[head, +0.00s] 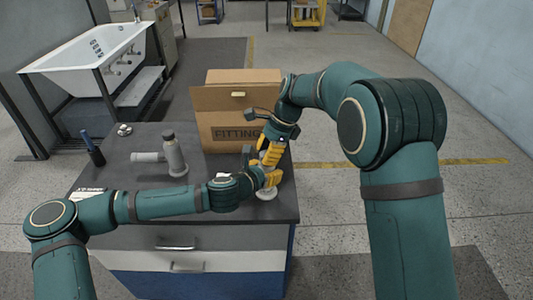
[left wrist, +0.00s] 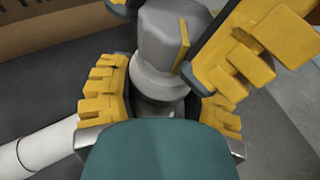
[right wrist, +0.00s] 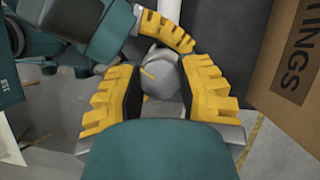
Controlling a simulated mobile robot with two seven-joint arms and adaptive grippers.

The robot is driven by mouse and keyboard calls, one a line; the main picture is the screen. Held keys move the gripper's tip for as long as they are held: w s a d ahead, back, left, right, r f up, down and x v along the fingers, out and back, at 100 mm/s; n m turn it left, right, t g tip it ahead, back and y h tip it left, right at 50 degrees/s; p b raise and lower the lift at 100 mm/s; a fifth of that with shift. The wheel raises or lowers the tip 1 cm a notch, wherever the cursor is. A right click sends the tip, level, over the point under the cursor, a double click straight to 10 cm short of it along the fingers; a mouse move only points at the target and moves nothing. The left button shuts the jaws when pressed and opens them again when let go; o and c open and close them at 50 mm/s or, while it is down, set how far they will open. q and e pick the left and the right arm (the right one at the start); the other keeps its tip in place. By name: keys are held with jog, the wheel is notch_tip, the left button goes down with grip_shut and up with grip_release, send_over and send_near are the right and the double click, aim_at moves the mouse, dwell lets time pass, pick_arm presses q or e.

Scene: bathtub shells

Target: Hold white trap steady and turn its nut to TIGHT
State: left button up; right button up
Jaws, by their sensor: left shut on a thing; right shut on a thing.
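The white trap stands upright near the right front corner of the workbench, and its pale base (head: 267,195) shows below my grippers. My left gripper (head: 268,178) is shut around the trap's body (left wrist: 155,90). My right gripper (head: 268,153) is shut on the nut above it. The nut (left wrist: 168,42) is grey-white with a yellow mark (left wrist: 184,46) on its side; in the right wrist view the nut (right wrist: 162,82) sits between my right fingers. A white pipe (left wrist: 45,150) runs to the left of the trap. I cannot read any TIGHT marking.
A cardboard box marked FITTINGS (head: 240,132) stands just behind the trap. A second grey trap (head: 174,158) stands mid-bench. A bathtub (head: 90,57) stands behind.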

jog(key=n, duration=0.2)
jog(key=n+g, duration=0.1)
jog(key=n, duration=0.1)
jog(key=shift+f+n+g+h, duration=0.1)
jog(key=shift+n+g+h, duration=0.2)
jog(key=shift+n+h, duration=0.1)
jog(key=n, duration=0.2)
jog(key=n+g+h, duration=0.1)
jog(key=n, duration=0.2)
jog(key=shift+a+h, duration=0.1)
jog(key=shift+h, duration=0.2)
jog(key=n, duration=0.2)
jog(key=n+h, duration=0.1)
jog(key=n, duration=0.2)
jog(key=shift+g+h, duration=0.3)
jog(key=shift+g, duration=0.1)
jog(key=n+h, duration=0.1)
jog(key=n, duration=0.3)
jog(key=shift+h, duration=0.3)
pick_arm(q)
jog(key=shift+r, duration=0.1)
pick_arm(e)
jog(key=o, duration=0.9)
